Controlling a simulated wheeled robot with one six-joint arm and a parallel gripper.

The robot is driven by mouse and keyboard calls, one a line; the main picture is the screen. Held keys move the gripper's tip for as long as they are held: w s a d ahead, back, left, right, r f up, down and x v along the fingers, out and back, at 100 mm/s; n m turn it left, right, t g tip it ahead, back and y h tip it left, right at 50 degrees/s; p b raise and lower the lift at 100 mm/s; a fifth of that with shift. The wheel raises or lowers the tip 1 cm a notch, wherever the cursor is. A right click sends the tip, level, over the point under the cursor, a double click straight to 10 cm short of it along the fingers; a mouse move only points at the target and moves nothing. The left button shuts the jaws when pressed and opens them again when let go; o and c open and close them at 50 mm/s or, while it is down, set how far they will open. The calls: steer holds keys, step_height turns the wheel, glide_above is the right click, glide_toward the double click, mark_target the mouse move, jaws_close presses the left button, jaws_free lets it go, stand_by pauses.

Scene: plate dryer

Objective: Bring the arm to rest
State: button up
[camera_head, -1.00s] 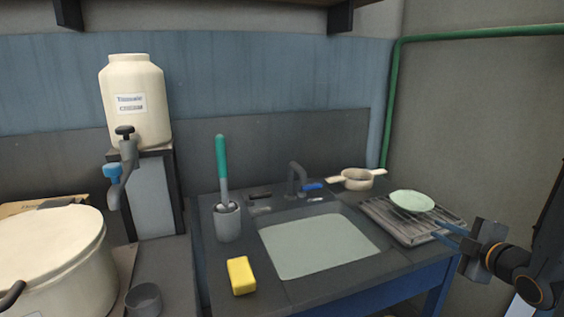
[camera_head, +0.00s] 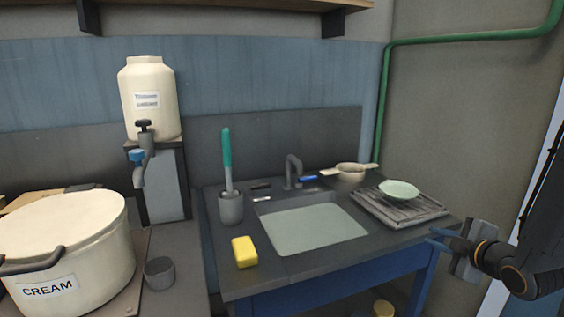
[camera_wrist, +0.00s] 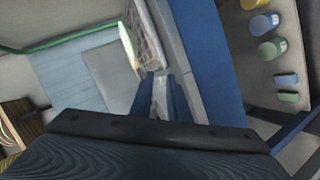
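My gripper (camera_head: 434,236) is at the lower right of the head view, in front of the counter's right end. Its two blue fingers are apart with nothing between them, and they also show in the wrist view (camera_wrist: 160,80). A pale green plate (camera_head: 399,190) rests on the grey drying rack (camera_head: 372,211), right of the sink. The rack also shows at the top of the wrist view (camera_wrist: 149,35), beyond the fingertips, with the plate's pale edge (camera_wrist: 127,45) beside it. The gripper is apart from both.
The sink (camera_head: 310,232) is in the middle of the counter, with a yellow sponge (camera_head: 244,252) and a brush holder (camera_head: 231,208) to its left. A pan (camera_head: 349,175) stands behind the rack. A large cream pot (camera_head: 75,245) is at left. A green pipe (camera_head: 470,38) runs along the wall.

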steer(key=s+a+f+m+g+h, duration=0.1)
steer(key=s+a+f+m+g, duration=0.2)
steer(key=s+a+m+g, duration=1)
steer(key=s+a+m, duration=0.1)
steer(key=s+a, duration=0.5)
steer(key=a, duration=0.1)
steer(key=shift+a, duration=0.3)
